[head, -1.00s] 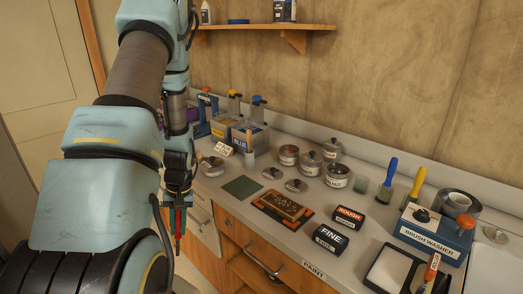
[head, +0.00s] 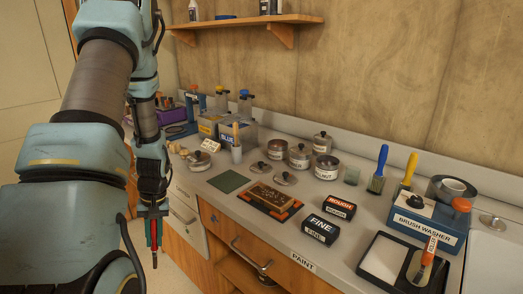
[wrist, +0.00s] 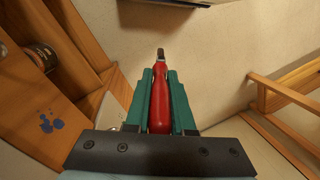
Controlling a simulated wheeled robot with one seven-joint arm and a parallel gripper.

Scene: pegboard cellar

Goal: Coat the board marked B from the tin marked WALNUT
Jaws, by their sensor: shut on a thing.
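My gripper (head: 153,212) hangs low at the left in the head view, in front of the counter. It is shut on a red-handled tool (wrist: 161,95), which points down with a dark narrow tip; the tool looks like a brush. A tin (head: 326,168) whose label ends in "NUT" stands open at the back of the counter. Beside it are a lidded tin (head: 299,159) and another open tin (head: 277,150). A brown wooden board (head: 271,195) lies in a dark and orange holder (head: 252,203) near the front edge; I cannot read its letter.
Two loose lids (head: 285,179) lie behind the board. A green sheet (head: 229,181) is left of it. ROUGH (head: 339,207) and FINE (head: 320,230) blocks, a brush washer (head: 423,228) and a black-and-white tray (head: 383,262) stand right. A drawer front (head: 245,245) is below the counter.

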